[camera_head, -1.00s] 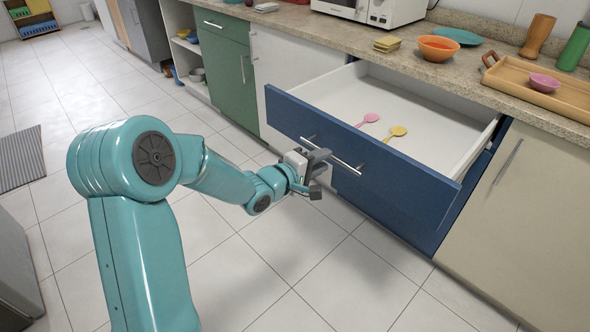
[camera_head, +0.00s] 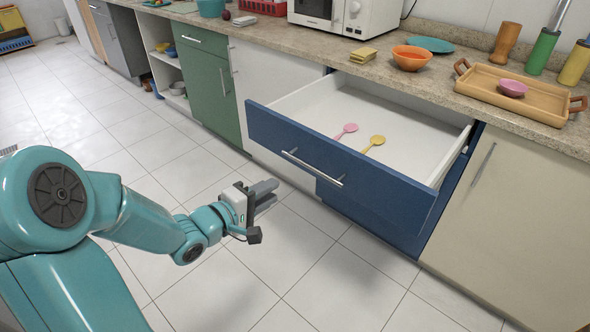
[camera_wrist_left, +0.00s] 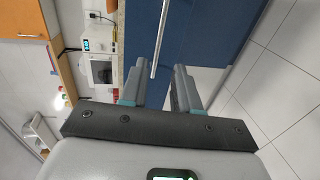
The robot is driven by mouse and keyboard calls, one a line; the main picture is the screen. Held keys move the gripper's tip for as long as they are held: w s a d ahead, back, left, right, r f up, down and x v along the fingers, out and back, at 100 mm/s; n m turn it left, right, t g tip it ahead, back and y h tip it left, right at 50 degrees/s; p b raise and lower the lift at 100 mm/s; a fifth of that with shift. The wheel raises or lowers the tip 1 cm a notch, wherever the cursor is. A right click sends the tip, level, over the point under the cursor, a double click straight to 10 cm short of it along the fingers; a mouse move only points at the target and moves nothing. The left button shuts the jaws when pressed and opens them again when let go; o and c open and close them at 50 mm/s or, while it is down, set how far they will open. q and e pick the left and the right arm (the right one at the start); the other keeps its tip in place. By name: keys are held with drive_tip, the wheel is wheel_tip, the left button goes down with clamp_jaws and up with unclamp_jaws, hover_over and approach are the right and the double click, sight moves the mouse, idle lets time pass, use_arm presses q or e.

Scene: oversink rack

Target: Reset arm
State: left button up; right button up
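My left arm comes in from the left in the head view. Its gripper (camera_head: 270,193) hangs over the floor, left of and apart from the blue drawer (camera_head: 340,170). The drawer is pulled out, with a silver bar handle (camera_head: 312,167) on its front. In the left wrist view the two fingers stand apart with nothing held between them, and the gripper (camera_wrist_left: 159,68) points toward the handle (camera_wrist_left: 160,38). A pink spoon (camera_head: 346,130) and a yellow spoon (camera_head: 374,143) lie in the drawer. My right gripper is not in view.
A green cabinet (camera_head: 207,88) stands left of the drawer. The tiled floor (camera_head: 300,255) around the gripper is clear.

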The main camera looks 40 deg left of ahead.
use_arm(q)
drive_tip(key=d+f+m+g+h, duration=0.3)
drive_tip(key=d+f+g+h, duration=0.3)
drive_tip(key=d+f, duration=1.45)
drive_tip(key=s+d+f+m+g+y, duration=0.2)
drive_tip(key=s+f+m+g, duration=0.3)
drive_tip(key=s+f+m, duration=0.15)
drive_tip(key=s+d+f+m+g+y, duration=0.1)
drive_tip(key=s+d+f+m+g, duration=0.25)
drive_tip(key=s+f+m, duration=0.35)
wheel_tip(320, 180, up, 18)
drive_tip(key=s+a+n+p, duration=0.1)
drive_tip(key=p, duration=1.6)
drive_tip(key=shift+r+g, duration=0.25)
drive_tip(key=shift+g, duration=0.2)
